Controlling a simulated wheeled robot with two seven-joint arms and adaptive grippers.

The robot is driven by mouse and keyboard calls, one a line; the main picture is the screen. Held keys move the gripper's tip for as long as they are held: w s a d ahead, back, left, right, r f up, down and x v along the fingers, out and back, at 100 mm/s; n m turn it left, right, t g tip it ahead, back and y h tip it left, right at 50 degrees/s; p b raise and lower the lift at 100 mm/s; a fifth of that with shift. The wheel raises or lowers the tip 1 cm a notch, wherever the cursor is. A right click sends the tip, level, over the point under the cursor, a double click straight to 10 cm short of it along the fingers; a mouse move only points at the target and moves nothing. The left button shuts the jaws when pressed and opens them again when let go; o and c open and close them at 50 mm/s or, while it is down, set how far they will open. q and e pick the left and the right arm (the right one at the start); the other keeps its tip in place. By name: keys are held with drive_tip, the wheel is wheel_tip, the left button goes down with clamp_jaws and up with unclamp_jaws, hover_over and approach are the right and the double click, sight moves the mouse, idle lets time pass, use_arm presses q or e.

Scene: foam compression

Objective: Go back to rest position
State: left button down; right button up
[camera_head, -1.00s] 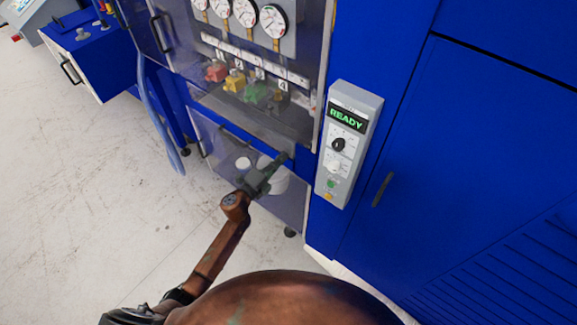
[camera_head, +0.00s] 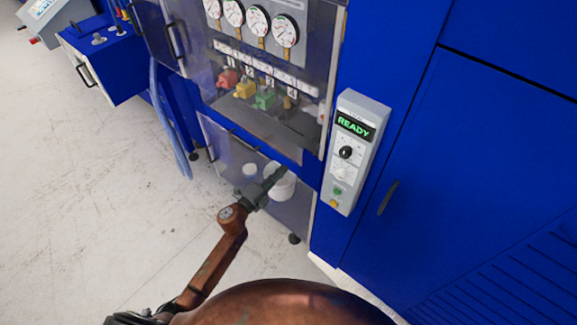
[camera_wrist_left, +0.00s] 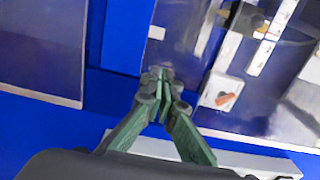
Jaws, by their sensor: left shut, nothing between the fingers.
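My left gripper (camera_head: 269,181) is in front of the lower clear panel of the blue machine, left of the control box. Its fingers are together and empty. In the left wrist view the closed green-grey fingers (camera_wrist_left: 160,84) point at the machine front, with nothing between them. Whether they touch the panel cannot be told. The grey control box (camera_head: 353,153) shows a green READY on its display. My right gripper is in neither view.
The upper clear door (camera_head: 262,118) covers gauges (camera_head: 257,20) and coloured valves (camera_head: 245,89). White containers (camera_head: 281,184) stand behind the lower panel. A blue hose (camera_head: 170,125) hangs at left. The pale floor (camera_head: 90,200) at left is clear.

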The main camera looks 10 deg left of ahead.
use_arm(q)
drive_tip(key=v, duration=0.9)
drive_tip(key=s+a+f+n+g+y, duration=0.1)
drive_tip(key=a+f+n+y, duration=0.3)
drive_tip(key=f, duration=0.7)
drive_tip(key=s+a+f+n+g+y, duration=0.15)
drive_tip(key=a+f+n, duration=0.3)
drive_tip(key=f, duration=0.65)
drive_tip(key=s+a+f+n+g+y, duration=0.1)
drive_tip(key=s+a+f+n+g, duration=0.15)
drive_tip(key=s+f, duration=0.6)
drive_tip(key=s+a+f+n+g+y, duration=0.1)
drive_tip(key=s+a+f+n+y, duration=0.25)
drive_tip(key=f, duration=0.75)
drive_tip(key=s+f+n+g, duration=0.2)
drive_tip(key=s+f, duration=0.4)
drive_tip(key=s, duration=0.7)
drive_tip(key=s+f+n+g, duration=0.3)
drive_tip(key=s+f, duration=0.4)
drive_tip(key=s, duration=0.6)
drive_tip(key=s+f+n+g+h, duration=0.1)
drive_tip(key=s+f+n+g, duration=0.2)
drive_tip(key=s, duration=1.1)
wheel_tip(320, 180, down, 3)
drive_tip(key=shift+d+f+g, duration=0.15)
drive_tip(key=shift+d+g, duration=0.1)
drive_tip(key=shift+g, duration=0.15)
